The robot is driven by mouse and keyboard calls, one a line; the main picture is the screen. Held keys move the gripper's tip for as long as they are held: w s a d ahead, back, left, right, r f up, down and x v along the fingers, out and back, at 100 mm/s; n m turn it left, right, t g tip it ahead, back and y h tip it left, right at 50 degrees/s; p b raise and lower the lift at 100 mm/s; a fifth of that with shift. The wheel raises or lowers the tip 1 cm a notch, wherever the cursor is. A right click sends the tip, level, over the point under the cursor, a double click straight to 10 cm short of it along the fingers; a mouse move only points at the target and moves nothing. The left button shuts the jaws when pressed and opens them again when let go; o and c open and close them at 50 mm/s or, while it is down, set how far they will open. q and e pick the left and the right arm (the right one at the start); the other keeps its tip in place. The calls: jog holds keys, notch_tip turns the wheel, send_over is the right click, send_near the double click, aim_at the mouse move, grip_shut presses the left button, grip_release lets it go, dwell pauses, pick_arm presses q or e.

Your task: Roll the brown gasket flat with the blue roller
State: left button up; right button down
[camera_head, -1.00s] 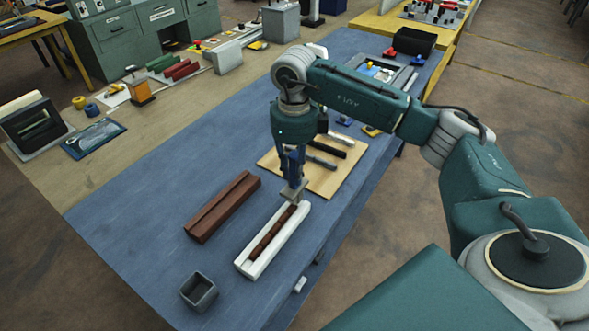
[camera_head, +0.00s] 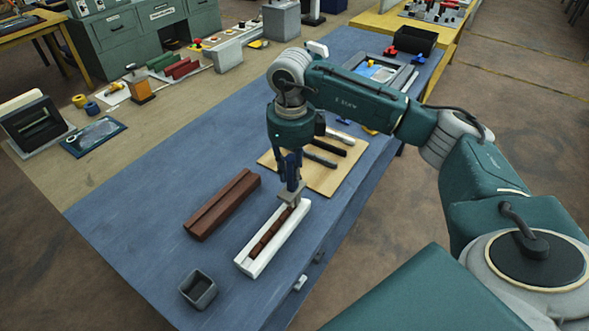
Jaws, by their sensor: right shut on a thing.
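The brown gasket (camera_head: 268,238) lies lengthwise in the groove of a white frame piece (camera_head: 249,264) on the blue table. The gasket looks segmented or uneven along its visible length. My right gripper (camera_head: 290,166) points down over the far end of the white piece and is shut on the blue roller (camera_head: 292,181). The roller's grey lower end (camera_head: 291,197) is at the far end of the gasket and hides that part. I cannot tell whether it touches the gasket. My left gripper is not in view.
A brown grooved frame piece (camera_head: 222,205) lies left of the white one. A small grey open box (camera_head: 198,290) stands near the front. A wooden board (camera_head: 325,178) with dark strips lies behind my gripper. The blue table's left part is clear.

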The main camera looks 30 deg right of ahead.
jog(key=shift+s+a+f, duration=0.1)
jog(key=shift+s+a, duration=0.15)
jog(key=shift+a, duration=0.2)
jog(key=shift+s+a+f, duration=0.1)
jog(key=shift+s+a, duration=0.15)
jog(key=shift+a, duration=0.3)
jog(key=shift+s+a, duration=0.2)
jog(key=shift+a, duration=0.15)
jog(key=a, duration=0.1)
jog(key=s+a, duration=0.1)
jog(key=a, duration=0.2)
jog(key=shift+s+a+r, duration=0.15)
jog(key=shift+s+a, duration=0.25)
